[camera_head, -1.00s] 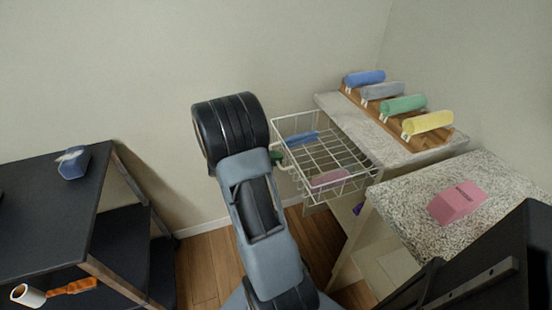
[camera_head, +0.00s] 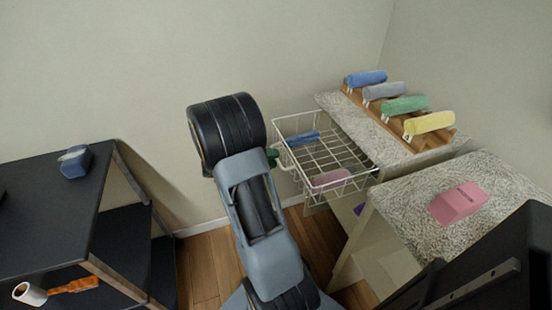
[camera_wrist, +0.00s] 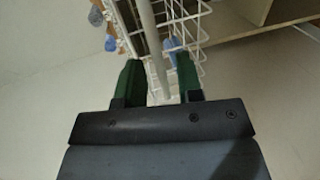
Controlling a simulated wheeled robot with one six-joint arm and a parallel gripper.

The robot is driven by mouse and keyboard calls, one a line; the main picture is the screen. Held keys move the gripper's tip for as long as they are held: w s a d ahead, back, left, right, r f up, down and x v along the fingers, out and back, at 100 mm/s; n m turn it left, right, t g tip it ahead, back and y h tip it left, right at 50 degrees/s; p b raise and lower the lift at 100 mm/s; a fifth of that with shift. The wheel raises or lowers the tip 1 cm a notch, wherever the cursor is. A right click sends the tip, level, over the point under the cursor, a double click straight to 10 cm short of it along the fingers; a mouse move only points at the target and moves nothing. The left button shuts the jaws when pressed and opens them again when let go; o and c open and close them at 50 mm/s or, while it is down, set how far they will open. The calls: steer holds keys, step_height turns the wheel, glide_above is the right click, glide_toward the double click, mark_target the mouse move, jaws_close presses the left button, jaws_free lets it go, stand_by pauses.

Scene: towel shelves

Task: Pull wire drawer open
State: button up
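The white wire drawer (camera_head: 325,153) is pulled out from under the speckled counter, toward my arm. It holds a blue rolled towel (camera_head: 303,138) and a pink one (camera_head: 332,177). My gripper (camera_head: 272,156) is at the drawer's left front side, by its handle (camera_head: 283,161). In the wrist view, the two green fingers of my gripper (camera_wrist: 158,72) stand apart, with gaps beside the pale handle bar (camera_wrist: 150,40) between them. The wire basket (camera_wrist: 190,25) lies beyond the fingertips. My arm hides part of the handle area in the head view.
A counter (camera_head: 345,112) carries a wooden rack with blue, grey, green and yellow rolled towels. A black shelf (camera_head: 50,200) stands at left. Bare floor (camera_head: 205,265) lies between.

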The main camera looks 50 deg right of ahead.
steer(key=v, duration=1.2)
steer(key=shift+p, duration=0.35)
steer(key=shift+f, duration=0.1)
steer(key=s+a+f+n+t+y+p, duration=0.25)
steer(key=s+a+n+y+p, duration=0.2)
steer(key=a+y, duration=0.3)
steer(key=s+a+r+n+t+y+p, duration=0.1)
steer(key=a+r+t+y+p, duration=0.2)
steer(key=r, duration=0.9)
steer(key=s+a+r+n+t+y+p, duration=0.1)
steer(key=s+a+r+t+y+p, duration=0.1)
steer(key=a+r+t+p, duration=0.4)
steer(key=a+r+y+p, duration=0.1)
steer(key=a+r+p, duration=0.2)
steer(key=r, duration=0.3)
steer(key=shift+s+p, duration=0.2)
steer(key=shift+p, duration=0.1)
